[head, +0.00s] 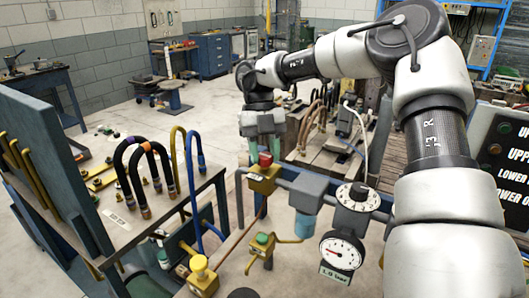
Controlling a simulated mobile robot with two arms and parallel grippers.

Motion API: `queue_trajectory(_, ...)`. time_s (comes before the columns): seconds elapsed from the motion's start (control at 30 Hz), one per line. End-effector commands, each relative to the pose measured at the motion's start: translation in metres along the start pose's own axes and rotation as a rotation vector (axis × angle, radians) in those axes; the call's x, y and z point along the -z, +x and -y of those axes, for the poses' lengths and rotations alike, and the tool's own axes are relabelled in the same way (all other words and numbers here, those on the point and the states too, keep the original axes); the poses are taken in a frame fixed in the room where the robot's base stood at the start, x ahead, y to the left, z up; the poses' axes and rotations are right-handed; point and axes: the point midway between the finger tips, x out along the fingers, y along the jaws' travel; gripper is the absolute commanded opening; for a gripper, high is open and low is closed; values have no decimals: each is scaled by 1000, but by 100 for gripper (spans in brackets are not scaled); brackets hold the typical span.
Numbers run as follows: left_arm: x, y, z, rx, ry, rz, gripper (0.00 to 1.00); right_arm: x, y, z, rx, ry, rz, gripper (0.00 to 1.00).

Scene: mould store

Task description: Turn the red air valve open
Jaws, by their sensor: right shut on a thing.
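The red air valve shows as a red knob (265,159) on top of a yellow valve body (263,180), set in a grey pipe near the middle of the view. My right arm comes in from the right and bends down over it. My right gripper (265,149) points down and is shut on the red knob, with its fingers hiding the knob's upper sides. The pipe runs right from the valve to a grey block with a blue bowl below it. My left gripper is not in view.
A pressure gauge (342,251) and a black dial (357,196) stand right of the valve. A yellow knob (199,266) and a green-topped valve (262,241) sit in front. Curved hoses stand on the left bench (122,225). Open floor lies behind.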

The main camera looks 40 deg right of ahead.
Motion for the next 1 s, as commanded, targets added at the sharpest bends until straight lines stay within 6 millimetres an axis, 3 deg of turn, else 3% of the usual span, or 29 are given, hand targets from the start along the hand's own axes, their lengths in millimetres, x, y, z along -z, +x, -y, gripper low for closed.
queue_trajectory(0.27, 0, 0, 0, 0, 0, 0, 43, 0, -1, 0, -1, -2, 3, 13)
queue_trajectory(0.3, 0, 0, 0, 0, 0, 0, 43, 0, -1, 0, -1, -2, 3, 41)
queue_trajectory(0.43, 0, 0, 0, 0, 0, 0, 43, 0, -1, 0, -1, -1, 2, 61)
queue_trajectory(0.77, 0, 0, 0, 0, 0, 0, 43, 0, -3, 0, 0, 0, 1, 61)
queue_trajectory(1.0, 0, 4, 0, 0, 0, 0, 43, -1, -40, 0, 0, 2, 5, 61)
